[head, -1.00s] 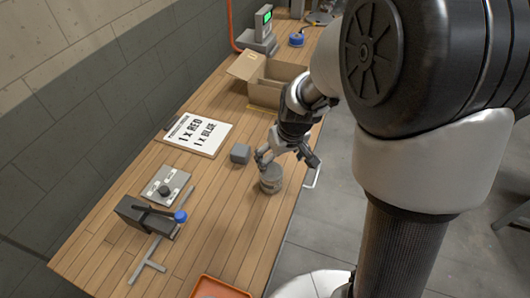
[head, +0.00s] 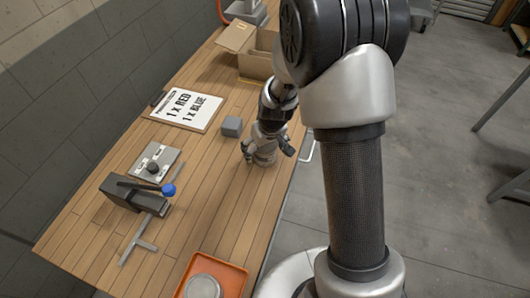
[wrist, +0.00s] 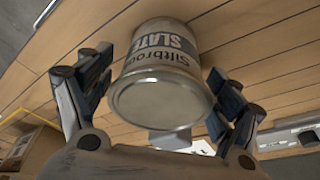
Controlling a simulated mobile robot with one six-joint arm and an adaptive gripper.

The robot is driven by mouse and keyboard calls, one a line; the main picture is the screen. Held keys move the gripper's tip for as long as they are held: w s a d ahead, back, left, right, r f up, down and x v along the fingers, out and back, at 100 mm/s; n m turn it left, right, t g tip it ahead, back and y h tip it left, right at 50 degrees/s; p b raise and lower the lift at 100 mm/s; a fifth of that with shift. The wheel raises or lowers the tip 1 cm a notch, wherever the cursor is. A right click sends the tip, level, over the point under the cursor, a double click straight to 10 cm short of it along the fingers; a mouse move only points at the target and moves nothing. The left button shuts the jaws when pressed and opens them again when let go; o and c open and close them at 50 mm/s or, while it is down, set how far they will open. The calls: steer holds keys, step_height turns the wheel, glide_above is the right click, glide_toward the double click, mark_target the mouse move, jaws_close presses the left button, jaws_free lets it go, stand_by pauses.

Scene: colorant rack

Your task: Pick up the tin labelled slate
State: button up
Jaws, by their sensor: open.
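The slate tin (wrist: 165,75) is a grey metal can with a label reading "Siltbrook SLATE" in the wrist view. It stands on the wooden bench, and a small part of it shows in the head view (head: 264,159), mostly hidden by my gripper (head: 267,147). In the wrist view my gripper (wrist: 160,80) is open, with one finger on each side of the tin. A narrow gap shows at the left finger; the right finger is very close to the tin, and I cannot tell whether it touches.
A grey block (head: 232,126) stands just behind the tin. A printed sign (head: 187,109), a small plate with a knob (head: 155,160), a dark lever device (head: 130,197) and a cardboard box (head: 240,38) are on the bench. An orange tray (head: 236,277) holds another tin (head: 202,287).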

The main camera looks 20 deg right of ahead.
steer(key=shift+w+f, duration=0.1)
steer(key=shift+f, duration=0.35)
steer(key=c, duration=1.4)
